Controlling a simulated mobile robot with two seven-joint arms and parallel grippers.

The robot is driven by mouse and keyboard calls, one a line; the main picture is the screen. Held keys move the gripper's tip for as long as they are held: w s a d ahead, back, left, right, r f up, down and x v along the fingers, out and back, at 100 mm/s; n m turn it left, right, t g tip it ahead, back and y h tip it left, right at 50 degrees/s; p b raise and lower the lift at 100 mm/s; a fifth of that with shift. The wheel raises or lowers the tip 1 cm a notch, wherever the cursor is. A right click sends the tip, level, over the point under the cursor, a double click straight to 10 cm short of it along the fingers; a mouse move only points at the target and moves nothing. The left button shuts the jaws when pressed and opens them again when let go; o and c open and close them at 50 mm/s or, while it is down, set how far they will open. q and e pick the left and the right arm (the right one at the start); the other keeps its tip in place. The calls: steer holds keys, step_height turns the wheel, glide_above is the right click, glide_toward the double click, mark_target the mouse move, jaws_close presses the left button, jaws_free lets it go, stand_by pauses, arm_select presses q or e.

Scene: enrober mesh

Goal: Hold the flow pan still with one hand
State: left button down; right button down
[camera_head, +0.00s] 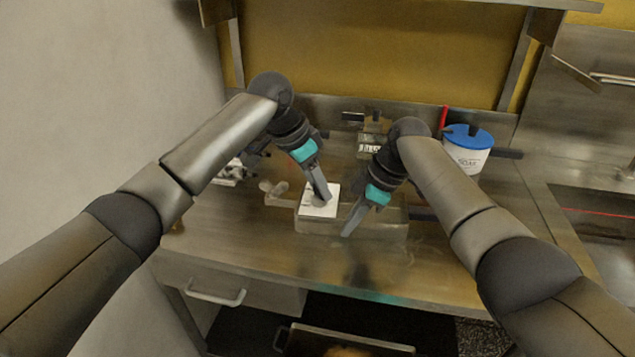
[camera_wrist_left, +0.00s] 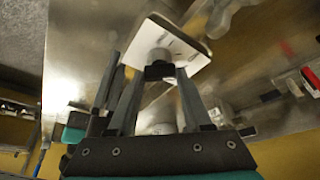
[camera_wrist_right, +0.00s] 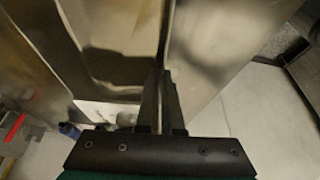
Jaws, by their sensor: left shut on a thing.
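The flow pan (camera_head: 372,228) is a shallow metal tray on the steel counter, near its front edge. A white square plate (camera_head: 327,209) with a grey knob sits over the pan's left part; it also shows in the left wrist view (camera_wrist_left: 190,48). My left gripper (camera_head: 325,196) is shut on the knob, which shows between its fingers in the left wrist view. My right gripper (camera_head: 347,232) is at the pan's front wall. In the right wrist view its fingertips (camera_wrist_right: 164,75) are close together with the thin wall edge between them.
A white tub with a blue lid (camera_head: 468,148) stands at the back right. A small labelled box (camera_head: 371,146) stands behind the pan. Metal items (camera_head: 232,172) lie to the left. A sink (camera_head: 598,217) is at the right. The counter's front strip is clear.

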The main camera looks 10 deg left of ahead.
arm_select(q)
steer(key=m, duration=0.2)
steer(key=m+g, duration=0.1)
steer(key=m, duration=0.1)
steer(key=shift+w+m+g+h, duration=0.1)
steer(key=shift+m+g+h, duration=0.2)
steer(key=shift+h, duration=0.1)
steer(key=shift+w+a+m+g, duration=0.1)
steer(key=shift+m+g, duration=0.5)
steer(key=shift+m, duration=1)
steer(key=shift+c, duration=1.6)
jaws_free()
steer(key=shift+r, duration=0.1)
steer(key=v, duration=1.1)
steer(key=shift+a+r, duration=0.3)
steer(key=shift+a, duration=0.05)
arm_select(e)
steer(key=c, duration=1)
jaws_free()
